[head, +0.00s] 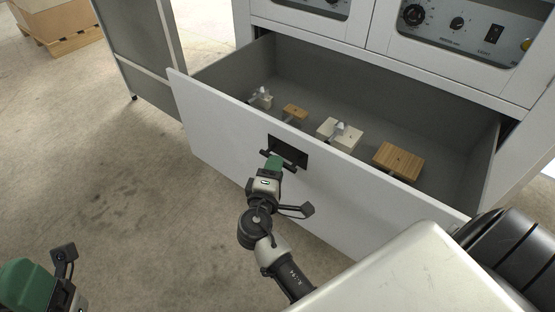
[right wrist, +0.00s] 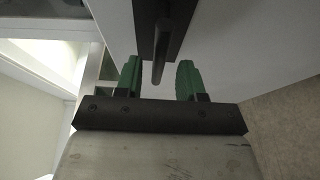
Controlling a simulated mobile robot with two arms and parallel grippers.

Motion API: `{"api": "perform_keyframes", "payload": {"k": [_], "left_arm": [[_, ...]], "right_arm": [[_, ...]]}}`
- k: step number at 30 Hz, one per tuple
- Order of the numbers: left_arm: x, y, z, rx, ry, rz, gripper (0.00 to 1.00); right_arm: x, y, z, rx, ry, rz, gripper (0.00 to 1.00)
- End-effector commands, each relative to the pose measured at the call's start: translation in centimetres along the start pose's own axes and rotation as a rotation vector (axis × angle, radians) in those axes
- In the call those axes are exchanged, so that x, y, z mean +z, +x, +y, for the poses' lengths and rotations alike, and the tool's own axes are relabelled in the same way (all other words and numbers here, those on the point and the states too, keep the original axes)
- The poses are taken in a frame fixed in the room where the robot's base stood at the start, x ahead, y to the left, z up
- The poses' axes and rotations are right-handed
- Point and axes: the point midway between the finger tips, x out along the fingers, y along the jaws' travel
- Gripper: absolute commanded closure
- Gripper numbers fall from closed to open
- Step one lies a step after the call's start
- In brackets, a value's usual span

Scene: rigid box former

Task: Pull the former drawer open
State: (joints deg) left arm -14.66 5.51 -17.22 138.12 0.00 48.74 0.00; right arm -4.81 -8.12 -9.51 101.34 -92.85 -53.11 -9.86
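The former drawer (head: 215,128) is pulled out of the white cabinet, with its inside showing from above. A black handle (head: 290,151) sits on a dark plate in the middle of its front. My right gripper (head: 274,163) is at the handle. In the right wrist view, its green fingers (right wrist: 159,72) stand apart on either side of the handle bar (right wrist: 158,62), with a gap visible on both sides. My left gripper (head: 28,284) shows only partly at the bottom left, away from the drawer; its fingertips cannot be made out.
Inside the drawer lie wooden blocks (head: 399,161) and pale blocks with metal fittings (head: 340,133). Control panels (head: 462,30) are above the drawer. A grey panel on casters (head: 140,50) stands to the left. A pallet with a box (head: 62,25) is far left. The floor in front is clear.

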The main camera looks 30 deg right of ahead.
Motion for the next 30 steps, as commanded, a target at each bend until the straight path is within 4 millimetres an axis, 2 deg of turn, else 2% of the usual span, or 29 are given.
{"api": "perform_keyframes", "payload": {"k": [3, 9, 26, 30], "left_arm": [[-0.3, -0.2, 0.0, -0.01, -0.002, -0.016, 0.33], [-0.3, -0.9, 0.1, -0.021, -0.004, -0.043, 0.33], [-0.4, -0.8, 0.0, -0.02, -0.003, -0.041, 0.33], [-0.5, -0.8, 0.0, -0.021, -0.003, -0.04, 0.33]], "right_arm": [[0.0, -2.2, 0.1, -0.002, 0.0, 0.001, 0.61], [0.0, -4.3, 0.0, 0.0, -0.001, 0.001, 0.61], [0.0, -4.5, 0.0, 0.0, 0.001, 0.001, 0.61], [-0.8, -4.5, 0.1, -0.028, 0.05, 0.079, 0.61]]}}
